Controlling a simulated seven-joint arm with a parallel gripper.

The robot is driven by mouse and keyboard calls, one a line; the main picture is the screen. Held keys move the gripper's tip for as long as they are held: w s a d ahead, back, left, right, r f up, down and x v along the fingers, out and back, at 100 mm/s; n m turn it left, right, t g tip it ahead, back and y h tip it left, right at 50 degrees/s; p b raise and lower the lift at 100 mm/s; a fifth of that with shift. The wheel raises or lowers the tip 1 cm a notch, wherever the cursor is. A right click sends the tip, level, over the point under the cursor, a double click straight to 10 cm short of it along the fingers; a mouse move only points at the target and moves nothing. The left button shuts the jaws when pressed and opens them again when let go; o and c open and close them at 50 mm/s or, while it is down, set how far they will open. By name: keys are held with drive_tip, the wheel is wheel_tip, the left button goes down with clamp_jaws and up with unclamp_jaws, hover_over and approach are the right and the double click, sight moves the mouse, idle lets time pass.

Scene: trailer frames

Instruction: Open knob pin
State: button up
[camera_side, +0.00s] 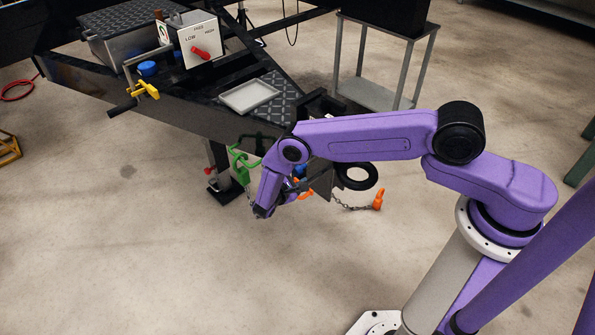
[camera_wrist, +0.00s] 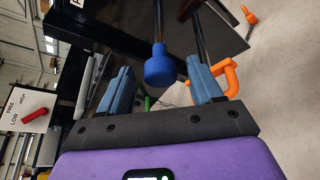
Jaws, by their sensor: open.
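A blue knob (camera_wrist: 160,66) on a dark rod sits near the middle of the wrist view. A small blue part beside my wrist in the side view (camera_side: 299,171) appears to be the same knob, mostly hidden by my arm. My gripper (camera_wrist: 159,80) is open, with one blue-grey finger on each side of the knob. There are visible gaps between the knob and both fingers in the picture. Whether the knob lies at the fingers' depth is unclear. In the side view my gripper (camera_side: 288,188) is low by the trailer's front end, with its fingertips hard to make out.
An orange loop (camera_wrist: 231,78) is close to the right finger. An orange hook (camera_side: 378,200) hangs on a chain beside a dark plate and black ring (camera_side: 357,176). A green handle (camera_side: 241,162) is left of my wrist. A control box with a red lever (camera_side: 200,53) stands on the trailer.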

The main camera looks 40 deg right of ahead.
drive_tip(key=v, duration=1.5)
drive_tip(key=shift+s, duration=0.1)
drive_tip(key=s+a+r+g+y, duration=0.1)
drive_tip(key=s+r+g+y, duration=0.2)
drive_tip(key=r, duration=0.8)
drive_tip(key=s+r+y, duration=0.4)
drive_tip(key=s+r, duration=0.2)
drive_tip(key=r, duration=0.6)
drive_tip(key=s+d+r+g+y, duration=0.1)
drive_tip(key=s+d+r+y, duration=0.2)
drive_tip(key=s, duration=0.8)
drive_tip(key=s+d+r+y, duration=0.4)
drive_tip(key=s+d+r, duration=0.2)
drive_tip(key=s, duration=0.5)
drive_tip(key=shift+s+d+r+g, duration=0.15)
drive_tip(key=shift+s+d+g, duration=0.2)
drive_tip(key=shift+d, duration=0.25)
drive_tip(key=shift+w, duration=0.1)
